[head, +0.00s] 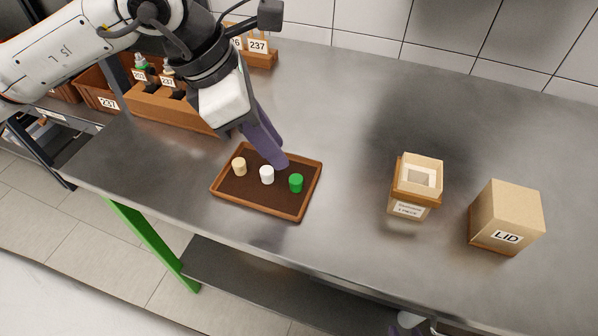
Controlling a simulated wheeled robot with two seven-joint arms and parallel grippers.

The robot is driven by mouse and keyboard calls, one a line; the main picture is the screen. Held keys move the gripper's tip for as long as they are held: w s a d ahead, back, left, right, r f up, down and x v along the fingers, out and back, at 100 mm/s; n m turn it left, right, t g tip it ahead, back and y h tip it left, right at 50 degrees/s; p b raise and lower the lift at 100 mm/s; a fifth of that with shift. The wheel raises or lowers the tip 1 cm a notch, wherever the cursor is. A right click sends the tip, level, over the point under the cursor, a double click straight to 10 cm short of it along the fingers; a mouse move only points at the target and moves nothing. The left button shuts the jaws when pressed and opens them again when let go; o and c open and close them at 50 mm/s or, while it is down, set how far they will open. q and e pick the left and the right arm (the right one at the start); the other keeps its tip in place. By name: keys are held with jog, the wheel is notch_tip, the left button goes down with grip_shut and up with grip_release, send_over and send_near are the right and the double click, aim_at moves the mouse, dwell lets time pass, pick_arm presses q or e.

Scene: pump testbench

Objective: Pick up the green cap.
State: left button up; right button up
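The green cap (296,183) stands upright at the right side of a shallow brown tray (258,207) on the metal bench. A white cap (267,175) and a tan cap (239,167) stand to its left in the same tray. My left gripper (280,163) has purple fingers pointing down over the back part of the tray, behind the white and green caps. Its fingers overlap in this view, so I cannot tell their gap. No cap shows between them. My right gripper (404,325) shows only in part at the bottom edge, below the bench front.
A small open tan box (416,197) and a box labelled LID (506,218) stand to the right. A wooden rack (170,108) with small bottles stands behind and left of the tray. The bench between the tray and the open box is clear.

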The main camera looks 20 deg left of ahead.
aim_at(296, 179)
pick_arm(q)
jog(key=p+x, duration=0.1)
jog(key=x, duration=0.7)
jog(key=shift+s+d+f, duration=0.1)
jog(key=shift+s, duration=0.05)
grip_shut()
